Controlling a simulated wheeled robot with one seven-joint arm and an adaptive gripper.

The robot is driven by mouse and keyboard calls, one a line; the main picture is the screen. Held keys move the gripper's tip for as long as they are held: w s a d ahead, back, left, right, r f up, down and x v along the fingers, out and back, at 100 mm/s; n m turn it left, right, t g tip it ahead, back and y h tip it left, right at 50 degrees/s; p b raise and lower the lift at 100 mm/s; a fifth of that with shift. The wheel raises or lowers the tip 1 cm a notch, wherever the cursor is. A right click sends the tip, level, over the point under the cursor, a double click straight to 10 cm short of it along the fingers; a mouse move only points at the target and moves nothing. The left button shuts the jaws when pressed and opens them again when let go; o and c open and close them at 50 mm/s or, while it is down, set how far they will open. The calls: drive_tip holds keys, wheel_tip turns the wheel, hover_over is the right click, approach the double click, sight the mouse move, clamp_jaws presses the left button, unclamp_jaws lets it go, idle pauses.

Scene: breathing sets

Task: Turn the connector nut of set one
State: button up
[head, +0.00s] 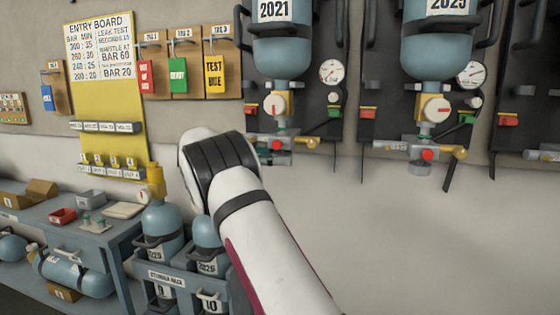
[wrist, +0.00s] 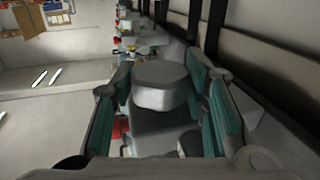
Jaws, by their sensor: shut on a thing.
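In the wrist view, my gripper (wrist: 162,92) has its two teal-padded fingers on either side of a grey, blunt-ended block (wrist: 160,86), which looks like the connector nut. The gripper is shut on it. In the head view, my white and black arm hides the gripper. The arm ends just left of the breathing set marked 2021 (head: 281,55). No number shows which set is set one. How far the nut has turned cannot be told.
To the right hangs a second set marked 2025 (head: 436,50), with a similar valve and red knob (head: 428,155). At the left are the yellow entry board (head: 104,60), a blue-grey bench (head: 90,240) and a rack of cylinders (head: 166,275). The wall below the sets is bare.

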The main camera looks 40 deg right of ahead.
drive_tip(key=o, duration=1.2)
drive_tip(key=shift+s, duration=0.1)
drive_tip(key=shift+c, duration=0.2)
drive_tip(key=v, duration=0.7)
drive_tip(key=shift+w, duration=0.2)
drive_tip(key=shift+a, duration=0.2)
